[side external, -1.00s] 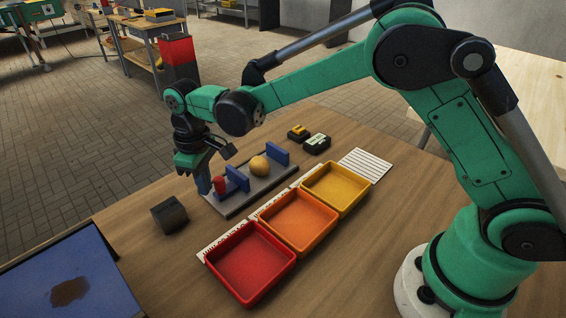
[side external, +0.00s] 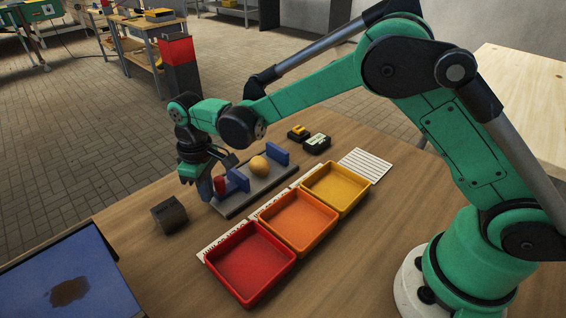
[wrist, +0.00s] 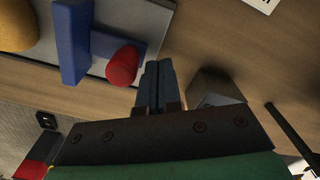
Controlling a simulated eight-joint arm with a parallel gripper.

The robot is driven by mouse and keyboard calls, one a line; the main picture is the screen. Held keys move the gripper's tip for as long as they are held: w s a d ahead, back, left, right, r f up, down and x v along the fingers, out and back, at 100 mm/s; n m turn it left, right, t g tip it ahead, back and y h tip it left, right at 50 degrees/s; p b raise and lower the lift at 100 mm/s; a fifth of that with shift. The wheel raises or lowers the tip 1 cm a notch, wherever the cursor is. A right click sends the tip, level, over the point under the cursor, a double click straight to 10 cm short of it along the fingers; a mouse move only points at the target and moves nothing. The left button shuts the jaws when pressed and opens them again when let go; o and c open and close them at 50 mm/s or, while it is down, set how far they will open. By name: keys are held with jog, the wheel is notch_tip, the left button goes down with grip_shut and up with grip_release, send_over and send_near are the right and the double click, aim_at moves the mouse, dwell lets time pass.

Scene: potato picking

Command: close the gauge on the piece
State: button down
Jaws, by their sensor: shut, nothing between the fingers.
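The gauge has a grey base plate (side external: 262,196) with a fixed blue jaw (side external: 277,154) at its far end and a near blue jaw (side external: 238,180) bearing a red knob (side external: 221,186). The yellowish potato (side external: 259,166) lies between the jaws. In the wrist view a narrow gap shows between the potato (wrist: 15,25) and the near jaw (wrist: 72,40). My gripper (side external: 205,188) is shut and empty, pointing down at the near end of the gauge. In the wrist view its fingertips (wrist: 158,70) are just beside the red knob (wrist: 122,66); contact is unclear.
A dark block (side external: 169,215) stands left of the gauge, close to my fingers. Red (side external: 250,263), orange (side external: 298,222) and yellow (side external: 335,188) trays line the right side. Two small dark boxes (side external: 317,143) sit behind. A screen (side external: 70,280) is at the lower left.

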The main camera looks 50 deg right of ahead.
aim_at(221, 177)
jog(key=shift+d, duration=1.75)
jog(key=shift+a, duration=0.75)
jog(key=shift+r, duration=4)
